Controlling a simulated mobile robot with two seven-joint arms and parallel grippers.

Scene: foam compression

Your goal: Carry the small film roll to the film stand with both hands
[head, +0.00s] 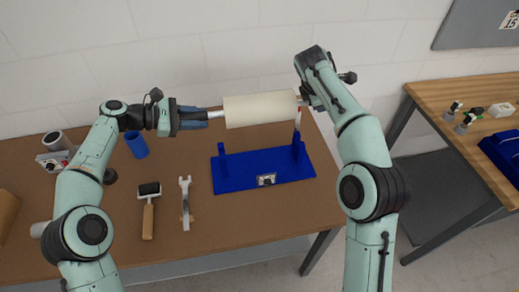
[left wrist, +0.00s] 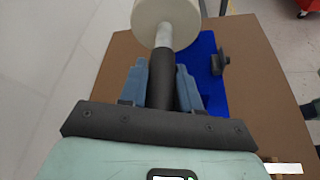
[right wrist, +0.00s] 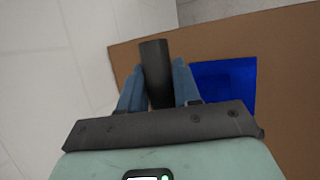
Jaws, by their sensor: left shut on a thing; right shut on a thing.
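The small film roll (head: 261,109) is a cream cylinder on a rod, held level above the far part of the table. My left gripper (head: 205,114) is shut on the roll's left end; in the left wrist view its fingers (left wrist: 162,85) close around the dark handle. My right gripper (head: 305,98) is at the right end; in the right wrist view its fingers (right wrist: 158,85) close around a dark handle (right wrist: 155,58). The blue film stand (head: 262,172) with two uprights sits on the table below and in front of the roll. The stand also shows in the left wrist view (left wrist: 209,95).
A roller with a wooden handle (head: 149,210) and a grey tool (head: 185,203) lie left of the stand. A blue cylinder (head: 137,145) stands further left. A second wooden table (head: 450,95) with small items is at the right.

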